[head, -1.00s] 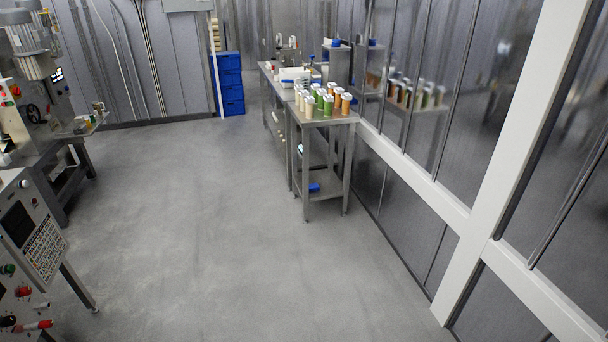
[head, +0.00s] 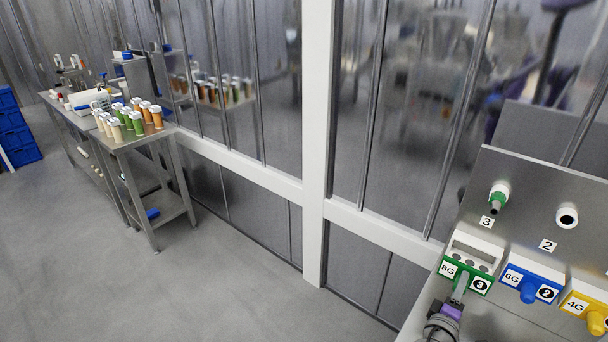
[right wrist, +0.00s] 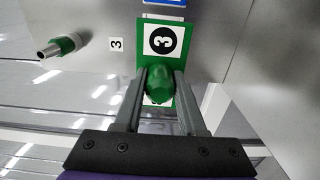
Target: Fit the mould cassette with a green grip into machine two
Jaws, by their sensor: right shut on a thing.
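The mould cassette with a green grip (head: 478,251) sits on the steel rack at the right of the head view. It has a pale body with round holes and a green front plate marked "8G" and "3". The green front (right wrist: 162,38) and its grip knob also show in the right wrist view. My right gripper (head: 459,293) comes up from below and is shut on the green grip, its two fingers on either side of the knob. My left gripper is not in view. No machine can be made out in the current frames.
A blue cassette (head: 533,280) marked "6G" and "2" stands close to the right, then a yellow one (head: 580,304) marked "4G". A table with capped jars (head: 135,118) stands left; floor there is clear.

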